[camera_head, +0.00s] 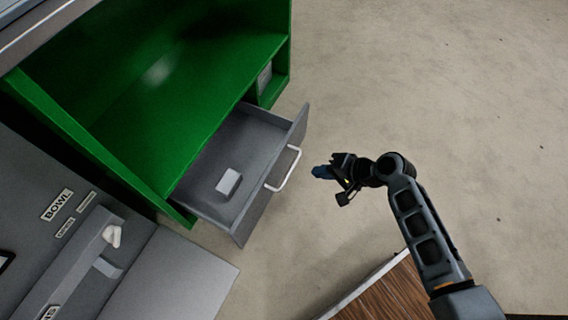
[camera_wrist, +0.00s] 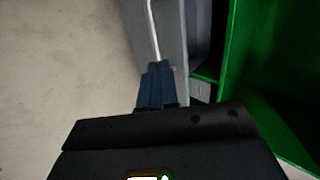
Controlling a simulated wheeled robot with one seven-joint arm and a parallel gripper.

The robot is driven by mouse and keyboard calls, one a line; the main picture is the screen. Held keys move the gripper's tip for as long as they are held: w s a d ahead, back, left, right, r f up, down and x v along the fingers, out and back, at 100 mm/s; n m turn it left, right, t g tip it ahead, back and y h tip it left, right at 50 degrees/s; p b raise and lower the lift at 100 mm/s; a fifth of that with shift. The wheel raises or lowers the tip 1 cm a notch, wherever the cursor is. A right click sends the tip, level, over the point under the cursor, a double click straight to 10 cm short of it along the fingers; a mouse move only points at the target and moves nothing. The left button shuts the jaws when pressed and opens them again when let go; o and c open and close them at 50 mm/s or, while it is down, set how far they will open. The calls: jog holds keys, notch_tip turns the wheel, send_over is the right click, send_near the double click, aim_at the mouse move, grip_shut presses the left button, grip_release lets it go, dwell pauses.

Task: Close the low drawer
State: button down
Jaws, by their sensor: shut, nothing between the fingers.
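The low drawer (camera_head: 213,205) is grey and pulled out from under the green cabinet (camera_head: 150,130). Its front panel carries a white bar handle (camera_head: 284,168). A small light block (camera_head: 229,182) lies inside the drawer. My gripper (camera_head: 322,172) is just right of the handle in the head view, apart from it there, with nothing held. In the wrist view my blue fingers (camera_wrist: 157,85) are together, and their tips point at the drawer front beside the handle (camera_wrist: 152,28). I cannot tell whether they touch it.
A grey unit with a "BOWL" label (camera_head: 57,204) stands at the lower left, near the drawer's left end. A brown wooden surface (camera_head: 385,295) is at the bottom, below my arm. The beige floor (camera_head: 430,90) to the right is clear.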

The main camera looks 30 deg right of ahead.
jog(key=b, duration=0.5)
send_near(274, 166)
jog(key=w+f, duration=0.1)
jog(key=f, duration=0.2)
jog(key=w+a+f, duration=0.1)
jog(key=shift+w+f, duration=0.3)
jog(key=shift+f, duration=0.05)
jog(key=shift+w+a+r+b, duration=0.1)
jog(key=shift+w+a+b, duration=0.3)
jog(key=shift+w, duration=0.3)
